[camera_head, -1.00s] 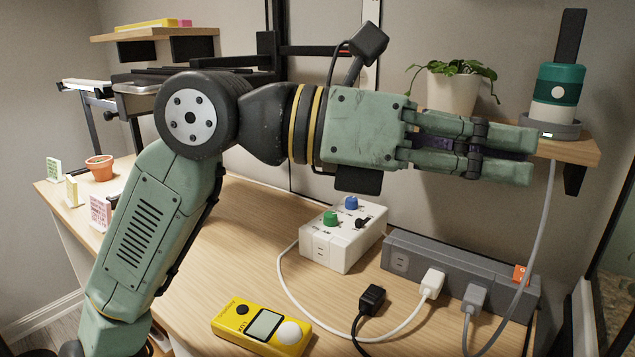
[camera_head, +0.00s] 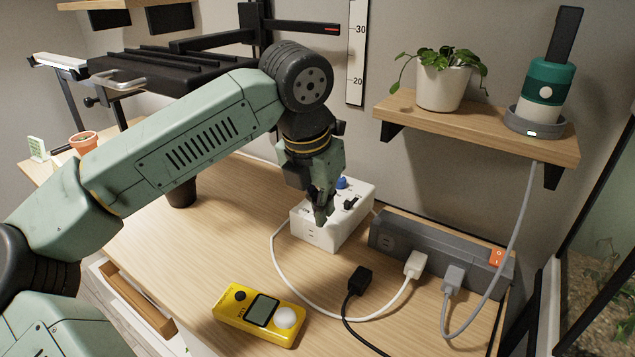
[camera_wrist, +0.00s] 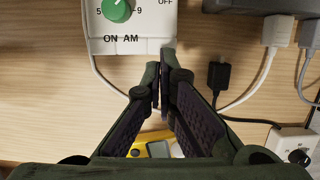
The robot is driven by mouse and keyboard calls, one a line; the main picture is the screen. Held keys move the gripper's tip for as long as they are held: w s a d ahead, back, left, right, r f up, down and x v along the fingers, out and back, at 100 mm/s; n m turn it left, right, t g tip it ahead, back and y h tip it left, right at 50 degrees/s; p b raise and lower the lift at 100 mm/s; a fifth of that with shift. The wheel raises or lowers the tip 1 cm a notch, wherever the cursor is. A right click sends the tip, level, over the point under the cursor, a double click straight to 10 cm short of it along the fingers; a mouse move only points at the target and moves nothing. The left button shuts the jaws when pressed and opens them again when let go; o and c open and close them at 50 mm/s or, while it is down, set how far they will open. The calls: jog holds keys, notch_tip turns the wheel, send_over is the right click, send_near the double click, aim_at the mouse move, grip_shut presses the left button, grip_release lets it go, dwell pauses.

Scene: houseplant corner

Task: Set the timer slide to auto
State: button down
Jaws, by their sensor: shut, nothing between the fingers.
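The timer is a white box (camera_head: 325,236) on the wooden desk. A blue knob (camera_head: 341,183) and a small black slide (camera_head: 350,203) show on its top in the head view. In the wrist view the near part of the timer (camera_wrist: 130,45) shows a green knob (camera_wrist: 116,10) and the letters ON, AM and OFF. The slide is not in that view, and its setting is too small to read. My gripper (camera_head: 320,217) points down, shut and empty, in front of the box in the head view, hiding the green knob. Its fingertips (camera_wrist: 161,66) appear just beyond the timer's edge in the wrist view.
A grey power strip (camera_head: 430,247) with plugs and an orange switch lies right of the timer. A black plug (camera_head: 359,280), a white cable and a yellow meter (camera_head: 260,312) lie in front. A shelf (camera_head: 480,133) with a plant is above right.

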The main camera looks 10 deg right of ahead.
aim_at(337, 216)
jog(key=shift+x, duration=1.05)
jog(key=shift+w+d+f+p, duration=0.1)
jog(key=shift+w+d+p, duration=0.65)
jog(key=shift+w+d, duration=0.4)
jog(key=shift+w+d+f, duration=0.1)
jog(key=shift+w+d, duration=0.15)
jog(key=shift+d, duration=0.05)
